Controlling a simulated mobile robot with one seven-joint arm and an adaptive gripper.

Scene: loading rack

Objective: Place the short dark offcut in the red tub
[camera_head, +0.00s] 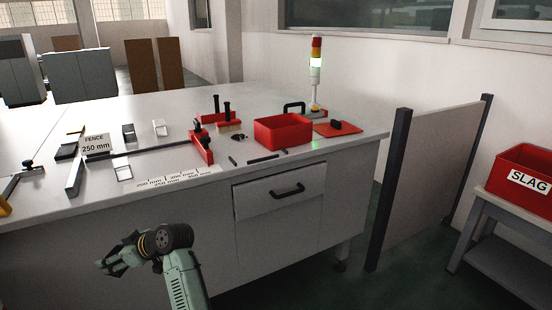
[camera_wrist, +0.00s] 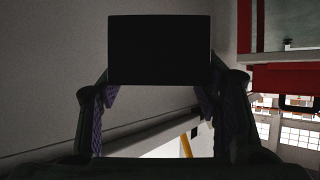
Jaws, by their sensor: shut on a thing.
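My gripper (camera_head: 106,264) is low in front of the bench, at the lower left of the head view. In the wrist view its fingers (camera_wrist: 158,95) are shut on a dark, flat-faced rectangular piece (camera_wrist: 160,50). The frames do not settle whether this is the short dark offcut. An open red tub (camera_head: 283,138) stands on the bench near its right end, well away from my gripper. Its inside floor is mostly hidden. A long dark bar (camera_head: 262,160) and a small dark piece (camera_head: 285,151) lie on the bench in front of the tub.
The bench (camera_head: 210,182) has a closed drawer (camera_head: 280,190). A red bin marked SLAG (camera_head: 522,183) stands on a cart at the right, beyond a grey partition (camera_head: 430,170). A signal light (camera_head: 315,60) and red fixture (camera_head: 202,142) stand near the tub. A fence bar (camera_head: 140,151) lies left.

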